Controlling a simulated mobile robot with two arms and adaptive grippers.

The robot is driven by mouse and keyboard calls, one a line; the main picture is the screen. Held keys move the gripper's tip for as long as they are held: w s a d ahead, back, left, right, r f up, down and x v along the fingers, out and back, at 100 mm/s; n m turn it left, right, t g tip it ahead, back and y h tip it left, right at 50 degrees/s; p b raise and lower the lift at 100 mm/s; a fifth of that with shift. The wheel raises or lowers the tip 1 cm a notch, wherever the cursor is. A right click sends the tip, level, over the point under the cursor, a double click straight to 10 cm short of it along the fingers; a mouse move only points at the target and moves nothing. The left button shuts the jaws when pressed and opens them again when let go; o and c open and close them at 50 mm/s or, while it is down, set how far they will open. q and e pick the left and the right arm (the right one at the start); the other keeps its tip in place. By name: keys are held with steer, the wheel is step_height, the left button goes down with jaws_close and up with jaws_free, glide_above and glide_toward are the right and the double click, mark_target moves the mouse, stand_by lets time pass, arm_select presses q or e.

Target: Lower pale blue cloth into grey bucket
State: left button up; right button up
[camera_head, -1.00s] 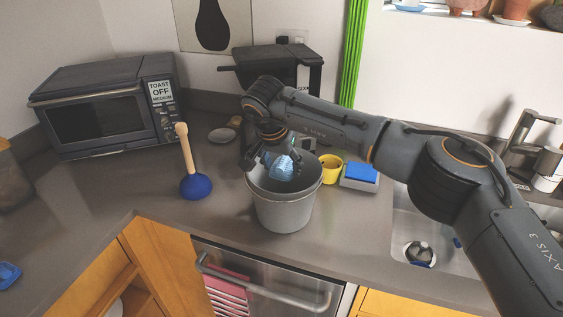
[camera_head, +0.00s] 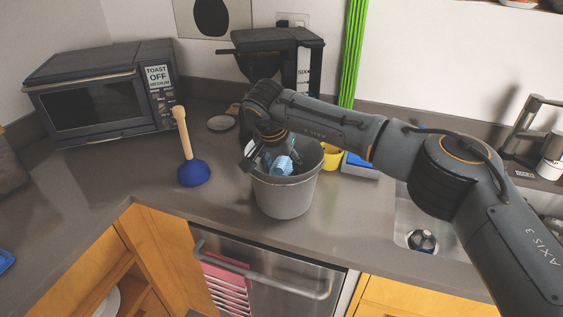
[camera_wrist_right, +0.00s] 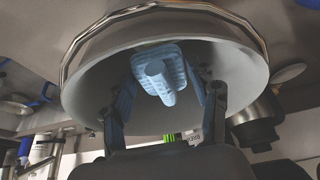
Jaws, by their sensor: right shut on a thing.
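The grey bucket (camera_head: 285,200) stands upright on the counter, below and around my right gripper. The pale blue cloth (camera_head: 282,166) is bunched at the bucket's mouth, inside the rim as seen from the head. My right gripper (camera_head: 270,162) reaches down over the bucket's left side and is shut on the cloth. In the right wrist view the cloth (camera_wrist_right: 158,74) sits between the two fingers, with the bucket's inner wall (camera_wrist_right: 100,70) around it. Whether the cloth touches the bucket floor cannot be told. My left gripper is out of view.
A plunger (camera_head: 192,170) with a blue cup stands left of the bucket. A yellow cup (camera_head: 332,158) and a blue-topped sponge (camera_head: 360,163) sit close on the right. Behind are a toaster oven (camera_head: 100,100) and a coffee maker (camera_head: 275,55). The sink (camera_head: 425,230) is at right.

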steer(key=shift+f+b, duration=1.55)
steer(key=shift+f, duration=1)
steer(key=o, duration=1.1)
